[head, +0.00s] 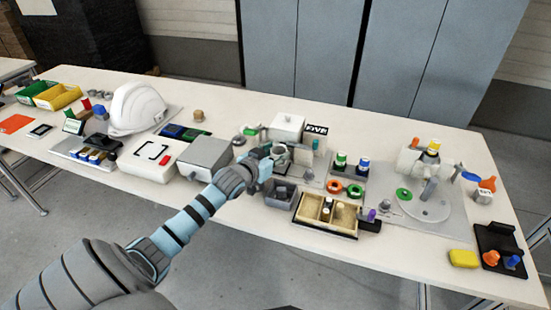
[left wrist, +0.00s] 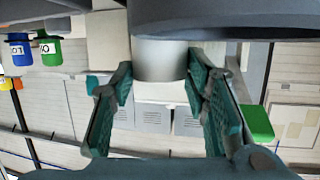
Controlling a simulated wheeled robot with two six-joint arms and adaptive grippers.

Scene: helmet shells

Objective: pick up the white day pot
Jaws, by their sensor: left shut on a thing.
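My left gripper (head: 277,156) reaches over the middle of the table, and its teal fingers also show in the left wrist view (left wrist: 162,95). It is shut on the white day pot (left wrist: 160,60), a pale plain cylinder between the fingers. A dark part of the hand covers one end of the pot. In the head view the gripper hides most of the pot. A green pot (head: 340,160) and a blue pot (head: 362,166) stand to the right of the gripper. My right gripper is not in view.
A white box (head: 287,127) and a FIVE sign (head: 316,129) stand behind the gripper. A grey bin (head: 279,196) and a wooden divided tray (head: 328,213) are in front. A grey box (head: 206,157) is to the left; green and orange rings (head: 335,187) lie to the right.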

